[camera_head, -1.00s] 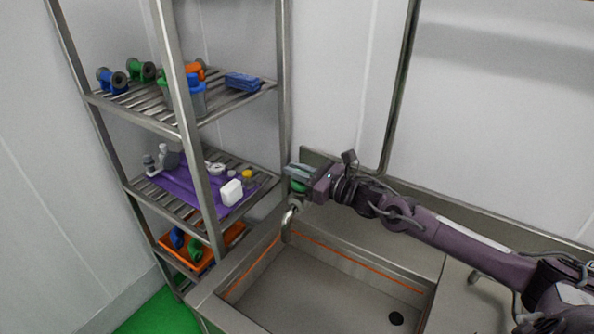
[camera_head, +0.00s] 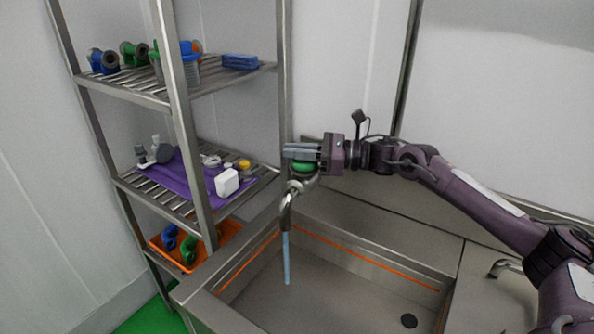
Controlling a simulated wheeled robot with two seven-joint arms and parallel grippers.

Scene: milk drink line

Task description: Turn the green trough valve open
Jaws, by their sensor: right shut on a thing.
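The green trough valve (camera_head: 304,167) sits on top of the metal tap at the trough's back left corner. My right gripper (camera_head: 290,152) reaches in from the right and is shut on the green valve, with its fingers covering part of it. The tap spout (camera_head: 286,212) curves down over the trough. A blue-tinted stream of water (camera_head: 286,260) runs from the spout into the trough (camera_head: 340,312). My left gripper is not in view.
A steel shelf rack (camera_head: 178,110) stands close on the left. It holds valve parts, a purple cloth (camera_head: 190,176) with small items, and an orange tray (camera_head: 222,240). A drain (camera_head: 408,321) lies in the trough floor. A second tap (camera_head: 505,267) is at the right.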

